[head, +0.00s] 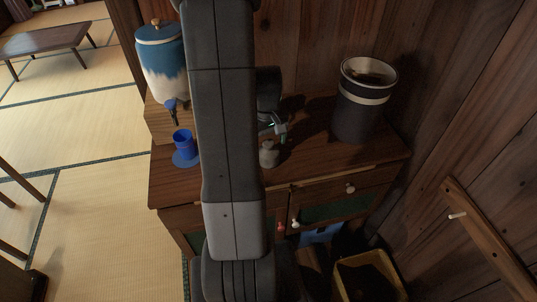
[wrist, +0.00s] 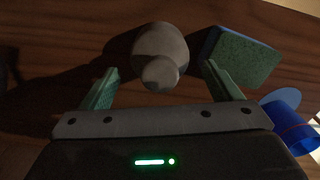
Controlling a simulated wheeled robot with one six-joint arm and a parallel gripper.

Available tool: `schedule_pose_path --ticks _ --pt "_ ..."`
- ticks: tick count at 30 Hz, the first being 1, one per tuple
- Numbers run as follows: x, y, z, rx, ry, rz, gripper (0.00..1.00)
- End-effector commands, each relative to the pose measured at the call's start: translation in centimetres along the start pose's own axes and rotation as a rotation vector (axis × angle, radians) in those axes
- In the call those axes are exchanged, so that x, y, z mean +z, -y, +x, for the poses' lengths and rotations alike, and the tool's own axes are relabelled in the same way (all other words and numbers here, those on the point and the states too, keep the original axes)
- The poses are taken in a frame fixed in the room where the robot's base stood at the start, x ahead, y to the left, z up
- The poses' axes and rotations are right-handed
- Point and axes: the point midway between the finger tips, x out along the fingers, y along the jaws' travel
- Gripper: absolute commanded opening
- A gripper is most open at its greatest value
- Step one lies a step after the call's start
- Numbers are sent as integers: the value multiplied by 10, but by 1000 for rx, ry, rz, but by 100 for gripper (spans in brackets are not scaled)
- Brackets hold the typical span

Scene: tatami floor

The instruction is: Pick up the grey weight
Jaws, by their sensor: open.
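The grey weight (head: 268,155) stands upright on the wooden cabinet top, just right of my arm in the head view. In the wrist view the weight (wrist: 160,55) shows from above, with its round knob towards me and its wider body beyond. My gripper (wrist: 161,78) is open, with one green-padded finger on each side of the weight. Gaps show between the weight and both fingers. In the head view my gripper (head: 279,134) is small and partly hidden behind my arm, just above the weight.
A blue and green sponge-like block (wrist: 240,57) lies close beyond the right finger. A blue cup (head: 183,143) stands on a blue saucer (head: 186,163) at left. A blue-and-white dispenser (head: 163,62) stands behind it. A dark canister (head: 361,102) stands at right, near the wooden wall.

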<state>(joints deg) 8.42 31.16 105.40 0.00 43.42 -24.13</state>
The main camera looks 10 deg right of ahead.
Motion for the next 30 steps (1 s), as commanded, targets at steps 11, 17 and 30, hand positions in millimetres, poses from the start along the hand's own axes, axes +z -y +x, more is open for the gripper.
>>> schedule_pose_path --ticks 11,17,30 --pt "8 0 44 -1 1 1 84" --pt "8 0 46 0 0 0 84" --pt "8 0 45 0 0 0 10"
